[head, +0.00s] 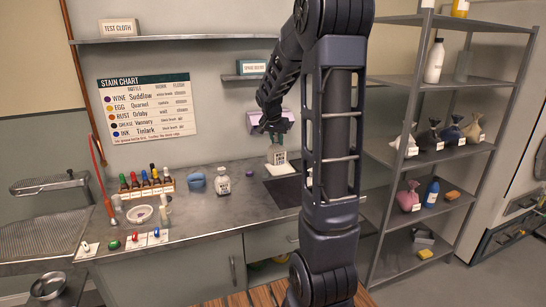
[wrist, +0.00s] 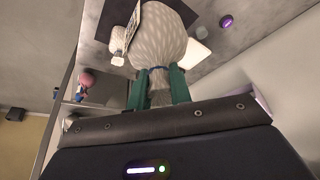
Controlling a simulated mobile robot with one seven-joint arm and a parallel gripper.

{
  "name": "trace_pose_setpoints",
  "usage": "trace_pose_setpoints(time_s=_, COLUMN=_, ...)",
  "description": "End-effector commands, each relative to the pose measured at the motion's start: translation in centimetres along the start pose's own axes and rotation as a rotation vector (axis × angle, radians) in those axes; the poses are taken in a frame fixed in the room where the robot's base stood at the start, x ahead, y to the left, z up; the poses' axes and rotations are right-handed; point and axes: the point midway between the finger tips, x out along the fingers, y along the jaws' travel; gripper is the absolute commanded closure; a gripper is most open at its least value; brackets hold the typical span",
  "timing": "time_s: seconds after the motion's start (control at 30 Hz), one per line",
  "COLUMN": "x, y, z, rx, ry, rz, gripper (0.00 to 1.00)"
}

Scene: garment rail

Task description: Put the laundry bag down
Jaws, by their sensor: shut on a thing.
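The laundry bag (head: 277,155) is grey with a pale dotted pattern and a white tag. In the wrist view the bag (wrist: 162,38) hangs beyond my fingers, its neck gathered between them. My gripper (head: 275,131) is shut on that neck; its green fingertips show on both sides in the wrist view (wrist: 159,88).
The grey counter (head: 225,215) also holds a white labelled jar (head: 222,182), a blue container (head: 196,181), a row of dropper bottles (head: 146,185) and a small purple item (head: 249,172). A metal shelf unit (head: 440,150) with several small bags stands at the right. My arm hides part of the counter.

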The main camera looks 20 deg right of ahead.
Motion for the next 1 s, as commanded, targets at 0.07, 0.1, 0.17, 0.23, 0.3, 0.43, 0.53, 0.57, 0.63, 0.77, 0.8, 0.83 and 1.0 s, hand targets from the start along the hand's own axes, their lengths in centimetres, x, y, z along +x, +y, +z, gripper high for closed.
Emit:
trace_pose_setpoints(time_s=0.07, x=-0.2, y=-0.7, z=-0.5, rx=0.000, ry=0.000, rz=0.000, gripper=1.00)
trace_pose_setpoints(time_s=0.1, x=-0.2, y=-1.2, z=-0.9, rx=0.001, ry=0.000, rz=0.001, gripper=1.00)
trace_pose_setpoints(time_s=0.17, x=0.0, y=-2.3, z=-1.6, rx=0.003, ry=-0.001, rz=0.002, gripper=1.00)
trace_pose_setpoints(time_s=0.23, x=0.2, y=-3.9, z=-2.5, rx=0.007, ry=-0.001, rz=0.004, gripper=1.00)
trace_pose_setpoints(time_s=0.3, x=0.6, y=-5.8, z=-3.5, rx=0.012, ry=-0.002, rz=0.007, gripper=1.00)
trace_pose_setpoints(time_s=0.43, x=1.2, y=-9.2, z=-5.1, rx=0.022, ry=-0.002, rz=0.011, gripper=1.00)
trace_pose_setpoints(time_s=0.53, x=1.6, y=-11.4, z=-6.1, rx=0.030, ry=-0.001, rz=0.013, gripper=1.00)
trace_pose_setpoints(time_s=0.57, x=1.7, y=-12.0, z=-6.3, rx=0.032, ry=-0.001, rz=0.014, gripper=1.00)
trace_pose_setpoints(time_s=0.63, x=1.9, y=-13.2, z=-6.7, rx=0.035, ry=-0.001, rz=0.015, gripper=1.00)
trace_pose_setpoints(time_s=0.77, x=2.2, y=-14.6, z=-7.2, rx=0.040, ry=0.000, rz=0.017, gripper=1.00)
trace_pose_setpoints(time_s=0.8, x=2.4, y=-14.8, z=-7.2, rx=0.042, ry=0.000, rz=0.017, gripper=1.00)
trace_pose_setpoints(time_s=0.83, x=2.5, y=-14.9, z=-7.2, rx=0.042, ry=0.000, rz=0.018, gripper=1.00)
trace_pose_setpoints(time_s=1.0, x=4.7, y=-15.1, z=-6.4, rx=0.041, ry=-0.002, rz=0.020, gripper=1.00)
